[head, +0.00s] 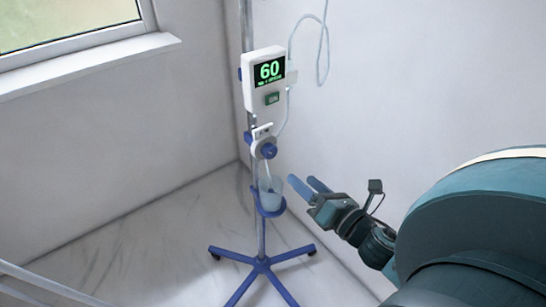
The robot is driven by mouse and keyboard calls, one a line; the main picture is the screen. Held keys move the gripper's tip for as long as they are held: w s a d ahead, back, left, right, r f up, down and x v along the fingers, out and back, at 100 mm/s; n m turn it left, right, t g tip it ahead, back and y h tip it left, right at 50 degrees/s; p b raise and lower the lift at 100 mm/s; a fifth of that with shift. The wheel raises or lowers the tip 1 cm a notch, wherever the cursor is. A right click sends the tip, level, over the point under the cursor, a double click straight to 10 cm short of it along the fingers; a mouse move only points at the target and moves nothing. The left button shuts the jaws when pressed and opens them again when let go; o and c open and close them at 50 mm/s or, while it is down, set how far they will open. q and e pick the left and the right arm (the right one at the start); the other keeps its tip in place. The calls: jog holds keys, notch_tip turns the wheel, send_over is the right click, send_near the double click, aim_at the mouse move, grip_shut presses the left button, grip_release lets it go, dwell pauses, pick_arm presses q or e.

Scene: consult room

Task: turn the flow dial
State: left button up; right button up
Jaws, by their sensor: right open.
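The flow dial (269,151) is a blue round knob on a small white fitting (262,133) clamped to a pole. Above it on the same pole is a white monitor box (264,95) whose screen (269,71) reads 60 in green. My right gripper (306,183) is open and empty, with two blue fingers pointing up and left. In the picture it is below and to the right of the dial, apart from it. My left gripper is not in view.
A clear cup (270,193) sits in a blue holder on the pole, below the dial and left of my right fingers. The pole stands on a blue star-shaped base (262,264). A thin tube (325,45) hangs near the wall. A window sill (90,63) is at upper left.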

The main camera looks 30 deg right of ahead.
aim_at(272, 153)
pick_arm(q)
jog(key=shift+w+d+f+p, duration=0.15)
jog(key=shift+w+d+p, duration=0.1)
jog(key=shift+p, duration=0.1)
pick_arm(e)
jog(key=w, duration=0.7)
jog(key=w+a, duration=0.1)
jog(key=w, duration=0.3)
jog(key=shift+c, duration=0.2)
jog(key=c, duration=1)
jog(key=shift+o, duration=0.2)
